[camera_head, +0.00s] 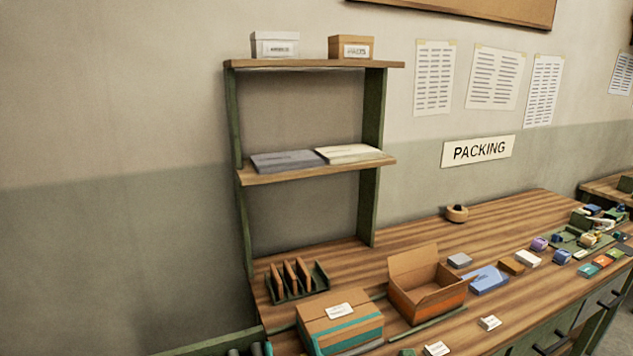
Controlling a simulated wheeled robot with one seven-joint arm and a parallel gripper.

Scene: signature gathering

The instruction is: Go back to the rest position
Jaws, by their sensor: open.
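My gripper and arm do not show in the head view, so I cannot see where they are or whether they hold anything. The wooden packing bench (490,228) runs from the lower middle to the right. An open cardboard box (428,292) stands on it with its flaps up. A closed cardboard box (340,322) with a teal band and a white label is to its left, near the front.
A shelf unit (300,172) rises at the bench's back left, with boxes on top. A dark rack (297,282) stands below it. A tape roll (457,213), a blue packet (487,280) and several small items lie to the right.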

